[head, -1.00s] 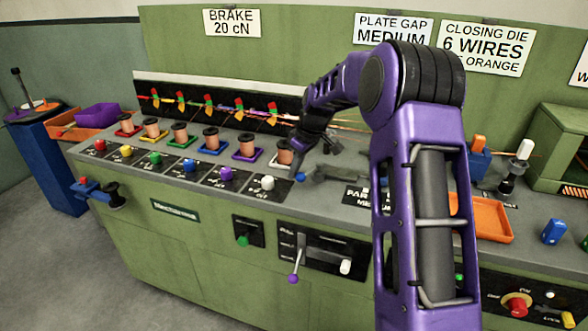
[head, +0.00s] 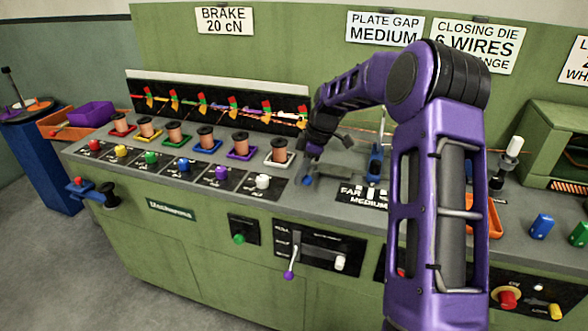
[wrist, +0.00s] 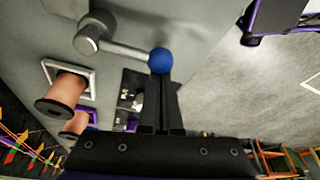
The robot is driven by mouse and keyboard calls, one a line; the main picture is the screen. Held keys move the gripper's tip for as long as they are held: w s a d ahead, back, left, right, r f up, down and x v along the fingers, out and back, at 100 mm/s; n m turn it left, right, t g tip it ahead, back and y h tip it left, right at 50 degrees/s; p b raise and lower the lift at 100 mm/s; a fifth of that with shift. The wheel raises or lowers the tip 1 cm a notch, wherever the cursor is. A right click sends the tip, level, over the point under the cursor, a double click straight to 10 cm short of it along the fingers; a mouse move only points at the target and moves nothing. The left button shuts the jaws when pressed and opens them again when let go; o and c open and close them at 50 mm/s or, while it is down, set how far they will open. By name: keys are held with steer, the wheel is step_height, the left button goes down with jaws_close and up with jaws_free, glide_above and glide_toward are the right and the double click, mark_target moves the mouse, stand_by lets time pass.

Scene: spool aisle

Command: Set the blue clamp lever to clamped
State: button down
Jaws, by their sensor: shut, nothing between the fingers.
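The clamp lever shows in the wrist view as a grey arm (wrist: 127,50) with a blue ball knob (wrist: 160,60), running from a round metal pivot (wrist: 92,38) at upper left. In the head view the blue knob (head: 308,180) is small, on the bench top right of the white-framed spool. My gripper (wrist: 160,80) is shut and empty. Its fingertips are right at the blue knob in the wrist view; whether they touch it I cannot tell. In the head view my gripper (head: 313,155) is just above the knob, and the fingertips are hard to make out.
Several copper spools (head: 206,137) stand in coloured frames to the left, with coloured buttons (head: 221,172) before them. A blue upright fixture (head: 375,165) stands to the right behind a plate-gap label (head: 362,193). A purple-knobbed lever (head: 289,274) is on the front panel.

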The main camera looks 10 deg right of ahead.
mark_target(310, 180)
steer(key=d+n, duration=0.1)
steer(key=s+n+g+p, duration=0.1)
steer(key=d+n, duration=0.1)
steer(key=n, duration=0.1)
steer(key=shift+s+d+p, duration=0.2)
steer(key=shift+d+p, duration=0.15)
steer(key=shift+s+d, duration=0.15)
steer(key=shift+d, duration=0.45)
steer(key=shift+a+f, duration=0.15)
steer(key=shift+a, duration=0.25)
steer(key=a, duration=0.2)
steer(key=shift+s+a+f, duration=0.25)
steer(key=shift+s+a, duration=0.05)
steer(key=shift+s+a+r, duration=0.1)
steer(key=shift+r, duration=0.65)
steer(key=v, duration=0.8)
steer(key=shift+w+r+p, duration=0.2)
steer(key=shift+w+p, duration=0.1)
steer(key=shift+p, duration=0.15)
